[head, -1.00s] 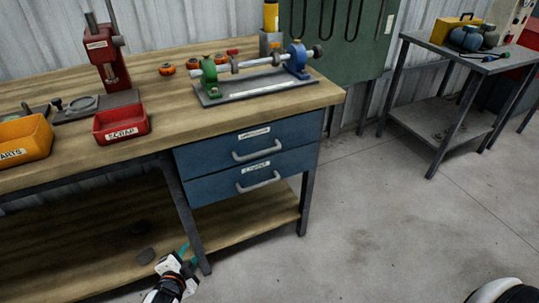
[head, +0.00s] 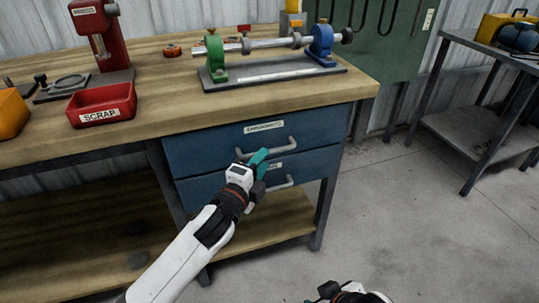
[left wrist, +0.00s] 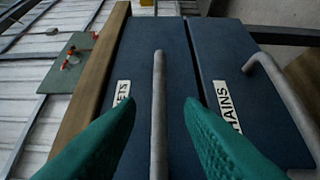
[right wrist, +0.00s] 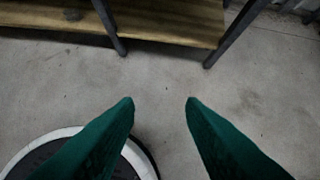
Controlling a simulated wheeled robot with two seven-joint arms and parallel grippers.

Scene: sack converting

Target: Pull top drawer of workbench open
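The workbench (head: 160,95) has two blue drawers under its right end. The top drawer (head: 200,148) looks shut, with a grey bar handle (head: 283,147) and a white label. My left gripper (head: 262,158) is at this handle. In the left wrist view the left gripper's teal fingers (left wrist: 160,103) are open, one on either side of the top drawer's handle (left wrist: 158,80). A gap shows between handle and fingers; the depth is hard to judge. My right gripper (head: 345,294) is low at the bottom edge, with its fingers (right wrist: 160,101) open and empty above the floor.
The lower drawer (head: 318,163) and its handle (head: 280,184) are just below my left gripper. A red scrap bin (head: 102,103) and a shaft fixture (head: 275,70) stand on the benchtop. Bare floor (head: 410,220) lies to the right.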

